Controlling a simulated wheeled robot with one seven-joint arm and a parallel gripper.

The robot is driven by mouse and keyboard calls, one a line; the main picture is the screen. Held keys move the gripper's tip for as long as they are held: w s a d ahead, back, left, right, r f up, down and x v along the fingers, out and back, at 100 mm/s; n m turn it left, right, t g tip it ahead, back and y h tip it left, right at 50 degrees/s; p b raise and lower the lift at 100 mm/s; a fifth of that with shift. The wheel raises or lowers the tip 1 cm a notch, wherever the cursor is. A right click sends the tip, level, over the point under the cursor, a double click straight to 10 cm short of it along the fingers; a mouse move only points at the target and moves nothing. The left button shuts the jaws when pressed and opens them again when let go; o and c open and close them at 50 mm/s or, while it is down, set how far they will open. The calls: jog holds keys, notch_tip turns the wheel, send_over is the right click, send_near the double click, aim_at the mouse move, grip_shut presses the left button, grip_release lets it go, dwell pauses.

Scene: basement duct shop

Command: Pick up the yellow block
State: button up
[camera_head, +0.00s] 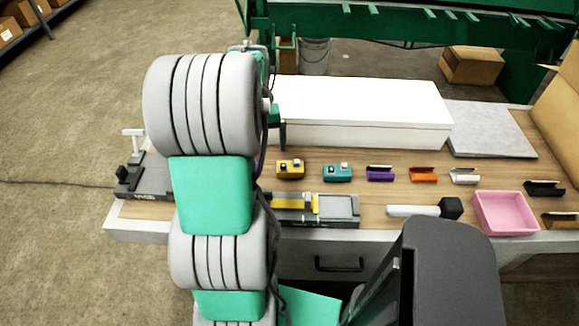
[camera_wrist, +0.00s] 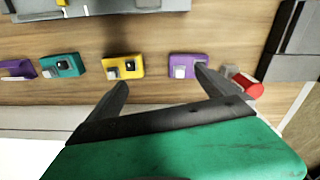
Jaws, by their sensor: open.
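The yellow block (camera_head: 290,169) sits on the wooden bench top, with a grey and a black piece on its top. It also shows in the wrist view (camera_wrist: 123,67), left of centre. My gripper (camera_wrist: 162,77) is open and empty, with its fingers spread. The left fingertip appears just below the yellow block's lower edge; the right one overlaps the right end of a purple block (camera_wrist: 187,66). The gap between the fingers lies to the right of the yellow block in that view. In the head view my arm hides most of my gripper.
A teal block (camera_head: 337,172) stands beside the yellow one. A red cylinder (camera_wrist: 248,86) lies beyond the purple block. A white box (camera_head: 365,110) stands behind, and a grey device with yellow parts (camera_head: 340,208) in front. A pink tray (camera_head: 506,228) is at the right.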

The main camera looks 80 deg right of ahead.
aim_at(290, 166)
jog(key=shift+m, duration=0.8)
jog(key=s+d, duration=0.1)
jog(key=s, duration=0.1)
jog(key=s+d+f, duration=0.1)
jog(key=s, duration=0.1)
jog(key=s+d+f, duration=0.1)
jog(key=s, duration=0.2)
jog(key=f, duration=0.2)
jog(key=f+p, duration=0.1)
jog(key=f, duration=0.4)
jog(key=shift+s+f+p, duration=0.35)
jog(key=shift+p, duration=0.05)
jog(key=c, duration=1.8)
jog(key=shift+c, duration=0.4)
jog(key=shift+r, duration=0.15)
